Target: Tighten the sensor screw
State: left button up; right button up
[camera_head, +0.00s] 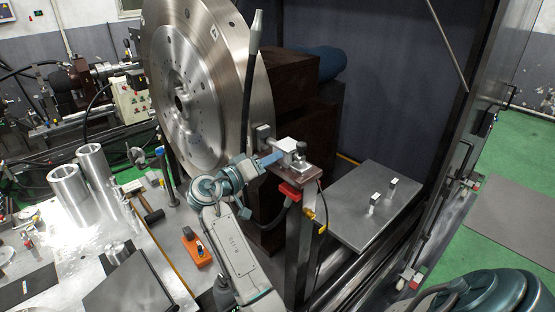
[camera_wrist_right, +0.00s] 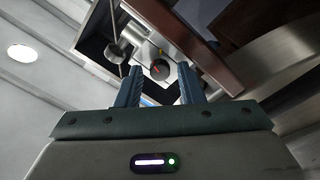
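The sensor fixture is a small silver block (camera_head: 289,146) with a round metal knob (camera_head: 304,157) on its right, on a brown plate (camera_head: 296,177) beside the large metal disc. My right gripper (camera_head: 272,159) reaches to the left side of this block. In the right wrist view, its two blue fingers (camera_wrist_right: 159,84) are apart. A round metal piece with a red mark (camera_wrist_right: 159,69) shows between and just beyond the fingertips; I cannot tell whether it is the sensor screw or whether the fingers touch it. A second rounded knob (camera_wrist_right: 116,49) shows left of it. My left gripper is not in view.
The large disc (camera_head: 195,75) stands left of and behind the fixture. A red connector (camera_head: 290,192) and cables hang below the plate. A grey plate with two small posts (camera_head: 365,205) lies to the right. A workbench with metal cylinders (camera_head: 70,190) and an orange tool (camera_head: 197,247) is at left.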

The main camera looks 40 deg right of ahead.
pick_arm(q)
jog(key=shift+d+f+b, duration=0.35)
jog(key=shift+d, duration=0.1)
pick_arm(e)
jog(key=shift+s+a, duration=0.15)
jog(key=shift+a, duration=0.9)
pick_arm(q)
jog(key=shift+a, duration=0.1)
pick_arm(e)
jog(key=shift+d, duration=0.2)
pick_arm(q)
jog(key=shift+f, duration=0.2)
pick_arm(e)
jog(key=shift+d, duration=1.15)
jog(key=shift+c, duration=0.4)
